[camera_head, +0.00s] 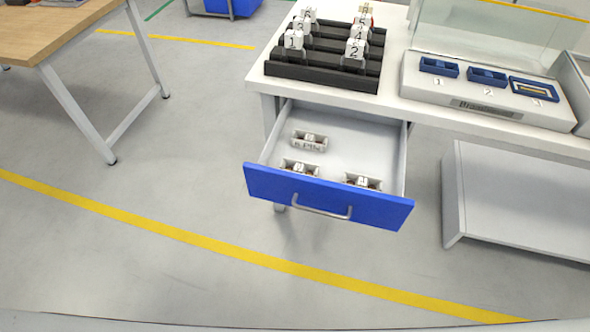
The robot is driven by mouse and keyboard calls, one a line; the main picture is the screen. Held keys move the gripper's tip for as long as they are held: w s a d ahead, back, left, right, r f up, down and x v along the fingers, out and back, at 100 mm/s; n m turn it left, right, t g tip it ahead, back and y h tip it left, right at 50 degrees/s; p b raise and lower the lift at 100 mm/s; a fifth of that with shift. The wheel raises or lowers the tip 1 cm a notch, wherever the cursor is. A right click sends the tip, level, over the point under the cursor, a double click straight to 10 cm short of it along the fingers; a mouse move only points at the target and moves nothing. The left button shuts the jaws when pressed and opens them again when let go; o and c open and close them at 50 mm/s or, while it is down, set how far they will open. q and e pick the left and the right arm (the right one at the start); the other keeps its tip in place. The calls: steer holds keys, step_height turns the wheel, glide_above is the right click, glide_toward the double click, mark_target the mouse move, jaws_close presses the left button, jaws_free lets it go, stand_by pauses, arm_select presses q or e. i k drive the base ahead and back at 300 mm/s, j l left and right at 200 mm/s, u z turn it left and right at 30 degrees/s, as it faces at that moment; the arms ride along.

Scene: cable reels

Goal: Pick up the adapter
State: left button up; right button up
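The blue-fronted drawer (270,186) under the white bench is pulled open. Inside it lie three small white blocks, possibly adapters. One block (309,141) with dark lettering, perhaps "6 PIN", lies toward the back left. Another block (299,168) lies near the front left. A third block (362,182) lies near the front right. The drawer front partly hides the two front ones. I cannot tell for sure which of these is the adapter. Neither of my grippers is in view.
On the bench top (395,104), a black rack (320,82) holds several white numbered pieces. A device (485,98) with three blue sockets stands at right. A wooden-topped table (55,30) is at upper left. The floor before the drawer is clear.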

mark_target(294, 165)
steer(key=l+u, duration=0.4)
steer(key=k+l+u, duration=0.15)
steer(key=l+u, duration=0.25)
steer(key=k+l+u, duration=0.2)
steer(key=l+u, duration=0.25)
steer(key=l, duration=0.1)
